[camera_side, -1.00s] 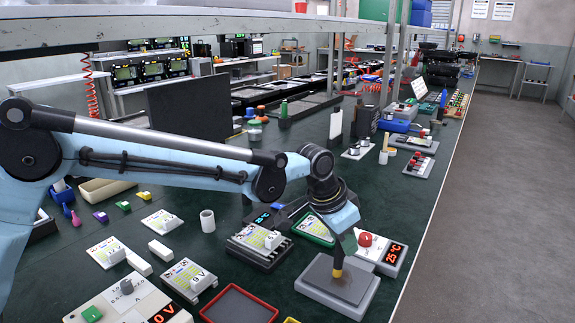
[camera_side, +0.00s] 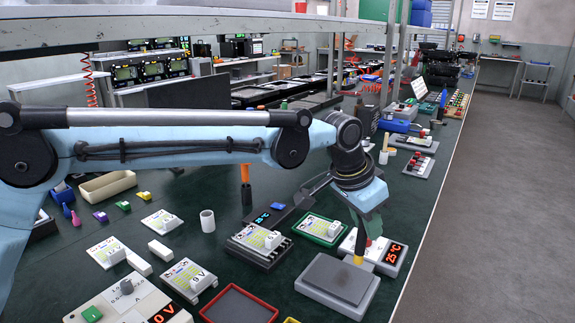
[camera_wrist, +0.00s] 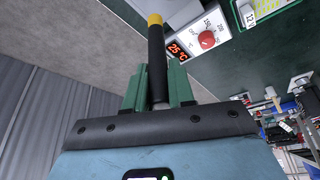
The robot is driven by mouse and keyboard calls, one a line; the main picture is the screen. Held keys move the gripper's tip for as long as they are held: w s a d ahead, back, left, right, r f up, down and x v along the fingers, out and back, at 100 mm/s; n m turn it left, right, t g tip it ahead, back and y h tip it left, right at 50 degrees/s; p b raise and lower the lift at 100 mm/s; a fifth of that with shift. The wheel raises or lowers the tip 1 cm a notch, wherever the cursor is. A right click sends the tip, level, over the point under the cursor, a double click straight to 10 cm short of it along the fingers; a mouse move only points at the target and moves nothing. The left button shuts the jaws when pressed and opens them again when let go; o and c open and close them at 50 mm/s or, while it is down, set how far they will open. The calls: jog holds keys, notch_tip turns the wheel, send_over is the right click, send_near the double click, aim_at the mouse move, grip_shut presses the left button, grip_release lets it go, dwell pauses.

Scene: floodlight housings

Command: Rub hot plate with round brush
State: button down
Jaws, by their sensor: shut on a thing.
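The hot plate is a grey block with a dark flat top (camera_side: 338,280) at the lower right of the side view. A white control box (camera_side: 390,255) with a red knob and a 25 °C display sits against its far side. My gripper (camera_side: 369,228) is shut on the round brush. In the wrist view the brush (camera_wrist: 156,55) is a black handle with a yellow end, held between green fingers (camera_wrist: 157,88). In the side view its yellow tip (camera_side: 358,259) shows at the plate's far right edge, by the control box. Whether it touches anything is unclear.
A red-rimmed tray (camera_side: 240,306) and a black-based meter (camera_side: 259,245) stand left of the plate. A green-framed meter (camera_side: 319,230) is just behind it. The bench edge and floor (camera_side: 480,220) lie to the right.

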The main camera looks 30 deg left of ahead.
aim_at(360, 246)
jog(key=shift+r, duration=1.15)
jog(key=n, duration=0.2)
jog(key=n+y, duration=0.1)
jog(key=n, duration=0.1)
jog(key=shift+s+d+f+t, duration=0.1)
jog(key=shift+d+f+t, duration=0.05)
jog(key=shift+t, duration=0.25)
jog(key=n+y, duration=0.2)
jog(key=n, duration=0.3)
jog(key=shift+f, duration=3.2)
jog(key=shift+a+f, duration=0.4)
jog(key=shift+f, duration=0.25)
jog(key=shift+a, duration=1.5)
jog(key=shift+d, duration=2.05)
jog(key=shift+a+r, duration=0.15)
jog(key=shift+r, duration=3.85)
